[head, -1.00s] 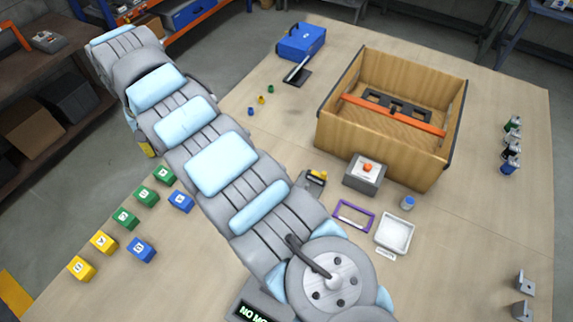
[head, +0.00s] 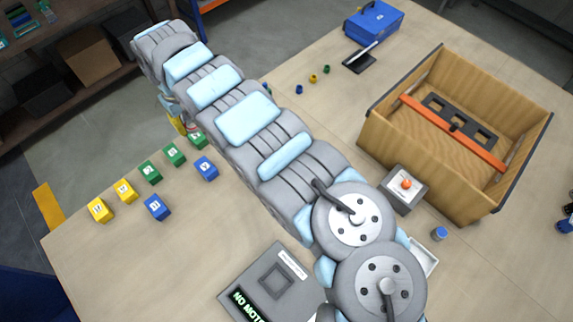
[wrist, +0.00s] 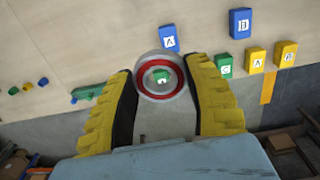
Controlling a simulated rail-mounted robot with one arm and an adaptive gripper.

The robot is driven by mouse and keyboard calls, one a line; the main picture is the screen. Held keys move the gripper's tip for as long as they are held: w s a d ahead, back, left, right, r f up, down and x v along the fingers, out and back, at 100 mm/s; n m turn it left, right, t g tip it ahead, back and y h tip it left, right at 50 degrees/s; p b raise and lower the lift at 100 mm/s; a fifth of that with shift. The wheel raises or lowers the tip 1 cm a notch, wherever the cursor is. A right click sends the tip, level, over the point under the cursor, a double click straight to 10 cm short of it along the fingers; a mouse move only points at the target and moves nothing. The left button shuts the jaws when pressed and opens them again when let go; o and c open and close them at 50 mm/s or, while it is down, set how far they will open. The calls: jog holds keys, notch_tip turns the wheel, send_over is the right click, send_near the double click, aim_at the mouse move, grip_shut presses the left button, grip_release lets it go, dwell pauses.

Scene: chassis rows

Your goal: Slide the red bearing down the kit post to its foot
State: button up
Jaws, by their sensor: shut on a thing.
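The red bearing (wrist: 160,93) is a pale metal ring with a red band inside. In the wrist view it sits between the two yellow-padded fingers of my gripper (wrist: 160,80), which is shut on it. A green block on the table shows through its hole. In the head view my arm hides the bearing and most of my gripper; only a little yellow shows under the arm's far end. A pale rod on a black base (head: 354,65) stands at the back of the table and may be the kit post. It is well away from my gripper.
Lettered blocks, such as a blue one (head: 157,207) and a yellow one (head: 100,210), stand at the left. Small coloured pieces (head: 313,78) lie near the rod. A blue case (head: 376,20), a wooden box (head: 400,145) and a red-button unit (head: 405,188) are to the right.

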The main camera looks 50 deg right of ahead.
jog(key=s+d+f, duration=0.1)
jog(key=d+f, duration=0.1)
jog(key=d, duration=0.1)
jog(key=s+d+f, duration=0.2)
jog(key=d, duration=0.2)
jog(key=s+d+f, duration=0.2)
jog(key=d, duration=0.1)
jog(key=shift+s+d+f, duration=0.15)
jog(key=shift+f, duration=0.2)
jog(key=shift+n, duration=0.8)
jog(key=s+d+f, duration=0.6)
jog(key=s+f, duration=0.1)
jog(key=s, duration=0.2)
jog(key=s+d+f+b, duration=0.1)
jog(key=s+d+f, duration=0.5)
jog(key=s, duration=0.4)
jog(key=s+d+f+b, duration=0.1)
jog(key=s+d+f, duration=0.6)
jog(key=s+f, duration=0.1)
jog(key=shift+s, duration=0.9)
notch_tip(320, 180, down, 6)
jog(key=b, duration=0.6)
jog(key=shift+d, duration=0.1)
jog(key=shift+r+p, duration=0.1)
jog(key=shift+p, duration=0.45)
jog(key=shift+f+b, duration=1.7)
jog(key=shift+f, duration=1.1)
